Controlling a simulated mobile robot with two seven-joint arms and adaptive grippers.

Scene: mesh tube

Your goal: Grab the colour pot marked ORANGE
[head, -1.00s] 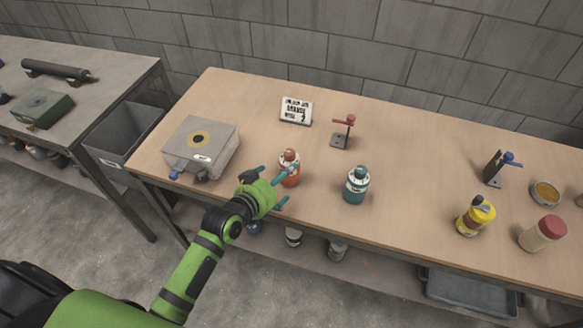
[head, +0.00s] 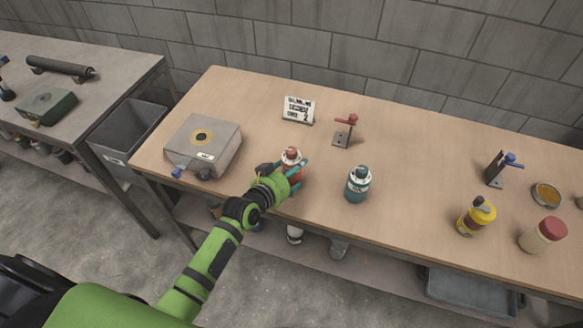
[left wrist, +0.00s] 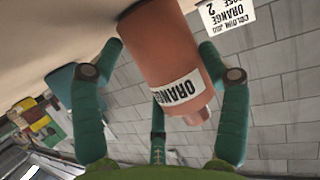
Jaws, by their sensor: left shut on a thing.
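The orange colour pot (head: 292,158) stands upright on the wooden table in the head view. Its white label reading ORANGE shows in the left wrist view, on the pot (left wrist: 160,55), which appears upside down there. My left gripper (head: 296,174) is shut on this pot, its teal fingers on either side of the body. The fingers (left wrist: 165,75) also flank it in the left wrist view. Part of the pot is hidden by the gripper in the head view. My right gripper is in neither view.
A teal pot (head: 358,184) stands just right of the orange one. A grey box (head: 204,146) is to the left, a white sign (head: 298,110) and a red-handled stand (head: 345,130) behind. A yellow bottle (head: 476,216) and a red-capped jar (head: 542,235) stand far right.

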